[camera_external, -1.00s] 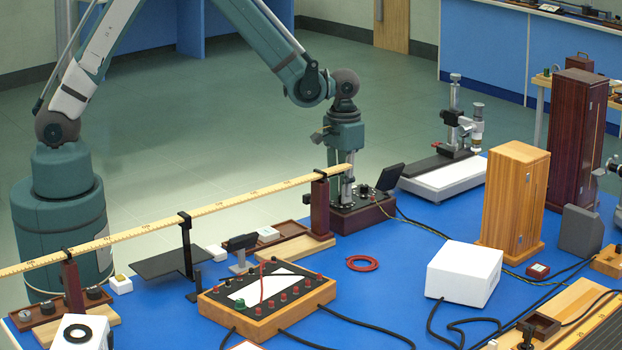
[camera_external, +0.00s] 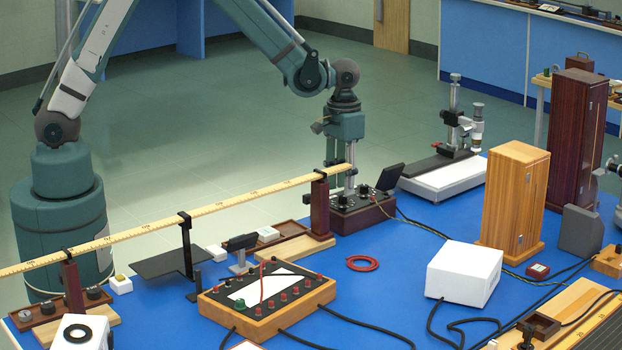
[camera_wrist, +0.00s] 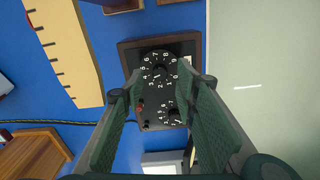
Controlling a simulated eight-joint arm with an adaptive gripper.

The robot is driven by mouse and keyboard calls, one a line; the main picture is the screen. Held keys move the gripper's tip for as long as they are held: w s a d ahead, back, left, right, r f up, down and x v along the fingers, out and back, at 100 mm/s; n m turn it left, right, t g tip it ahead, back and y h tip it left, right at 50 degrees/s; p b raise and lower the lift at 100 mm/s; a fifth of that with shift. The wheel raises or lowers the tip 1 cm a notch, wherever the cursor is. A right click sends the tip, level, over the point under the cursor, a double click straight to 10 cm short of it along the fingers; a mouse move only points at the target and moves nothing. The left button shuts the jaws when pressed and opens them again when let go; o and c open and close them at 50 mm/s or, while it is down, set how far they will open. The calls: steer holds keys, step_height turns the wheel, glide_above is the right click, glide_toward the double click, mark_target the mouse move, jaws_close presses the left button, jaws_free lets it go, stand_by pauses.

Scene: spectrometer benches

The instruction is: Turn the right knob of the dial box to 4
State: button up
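The dial box (camera_external: 372,216) is a dark wooden box with a black top, standing at the back edge of the blue bench. In the wrist view its wooden rim (camera_wrist: 127,57) surrounds two numbered dials with black knobs. One dial knob (camera_wrist: 157,74) shows whole between my fingers; the other (camera_wrist: 174,117) is nearer the picture bottom, close to the right finger. The pointer readings are too small to tell. My gripper (camera_external: 346,192) points down over the box, and in the wrist view its green fingers (camera_wrist: 163,90) are spread apart with nothing held. Contact with a knob cannot be told.
A wooden metre rule (camera_external: 230,203) on stands ends just beside my gripper, with its end post (camera_external: 320,207) close left of the box. A black tilted panel (camera_external: 390,177) stands right behind the box. A red cable coil (camera_external: 363,263) lies in front on open blue bench.

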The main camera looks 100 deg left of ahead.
mark_target(340, 197)
step_height(340, 197, up, 9)
steer(key=shift+r, duration=0.15)
stand_by(0.4)
stand_by(0.5)
steer(key=shift+s+r, duration=0.1)
steer(key=shift+r, duration=0.05)
steer(key=s+d+r+m+t+b, duration=0.1)
steer(key=s+d+r+m+t, duration=0.1)
steer(key=s+d+r, duration=0.45)
steer(key=s+d+r+m+t, duration=0.1)
steer(key=s+d+r, duration=0.3)
steer(key=s+r, duration=0.4)
steer(key=s+d+m+t, duration=0.2)
steer(key=s+d, duration=0.1)
steer(key=s, duration=0.6)
steer(key=s+d+m+t+b, duration=0.1)
steer(key=s+d+m+t, duration=0.1)
steer(key=s, duration=0.8)
steer(key=shift+s+d+f, duration=0.25)
steer(key=shift+d+f, duration=0.1)
steer(key=shift+d, duration=0.55)
